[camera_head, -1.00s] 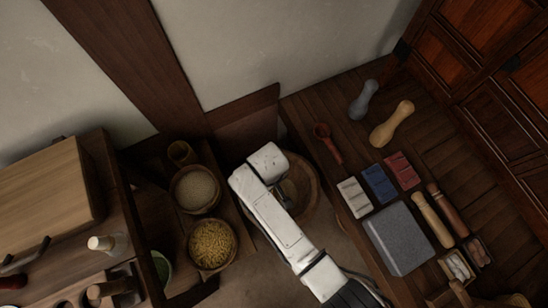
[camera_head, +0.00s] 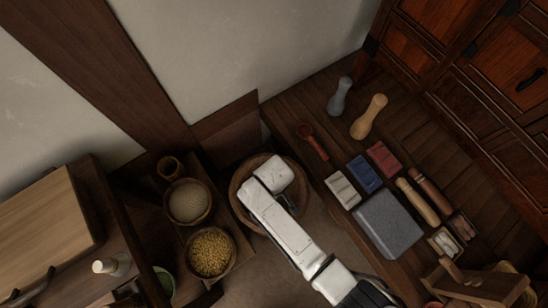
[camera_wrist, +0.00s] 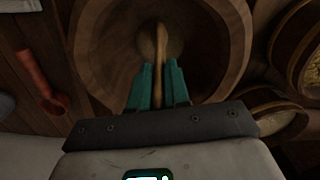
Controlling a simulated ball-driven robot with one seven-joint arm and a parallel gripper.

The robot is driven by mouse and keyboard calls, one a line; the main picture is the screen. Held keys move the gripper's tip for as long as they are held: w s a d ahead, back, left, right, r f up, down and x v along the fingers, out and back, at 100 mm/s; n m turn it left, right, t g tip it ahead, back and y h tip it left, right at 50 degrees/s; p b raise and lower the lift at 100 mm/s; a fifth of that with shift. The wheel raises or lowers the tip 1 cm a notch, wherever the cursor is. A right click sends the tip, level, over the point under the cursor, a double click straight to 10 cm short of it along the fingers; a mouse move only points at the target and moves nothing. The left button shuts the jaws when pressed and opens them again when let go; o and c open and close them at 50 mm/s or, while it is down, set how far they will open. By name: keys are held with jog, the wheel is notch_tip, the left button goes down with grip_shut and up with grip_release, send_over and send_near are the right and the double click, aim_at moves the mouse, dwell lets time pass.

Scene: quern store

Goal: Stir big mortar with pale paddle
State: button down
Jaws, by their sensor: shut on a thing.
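The big mortar (camera_head: 236,192) is a wide, round wooden bowl standing left of the shelf of tools; my arm covers part of it in the head view. In the wrist view its broad rim (camera_wrist: 236,62) surrounds a dark hollow. The pale paddle (camera_wrist: 160,45) is a thin tan wooden stick. My gripper (camera_wrist: 158,82) has teal fingers shut on the paddle, over the mortar. The paddle's far end points down into the hollow, near the middle of the bottom; whether it touches is unclear.
A bowl of pale grain (camera_head: 188,201) and a bowl of yellow grain (camera_head: 212,254) stand left of the mortar. On the right shelf lie a red ladle (camera_head: 312,140), a grey stone block (camera_head: 388,224) and coloured blocks. A wall is behind.

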notch_tip(320, 180, up, 18)
jog(key=p, duration=1.8)
jog(key=shift+r, duration=0.1)
jog(key=w+d+r+m+b, duration=0.2)
jog(key=w+d+r+m, duration=0.2)
jog(key=d, duration=0.5)
jog(key=w+d+r+m+b, duration=0.2)
jog(key=d+r+m, duration=0.3)
jog(key=d+r, duration=0.3)
jog(key=shift+w+d+m+b, duration=0.4)
jog(key=shift+w+d, duration=0.5)
jog(key=shift+d, duration=0.15)
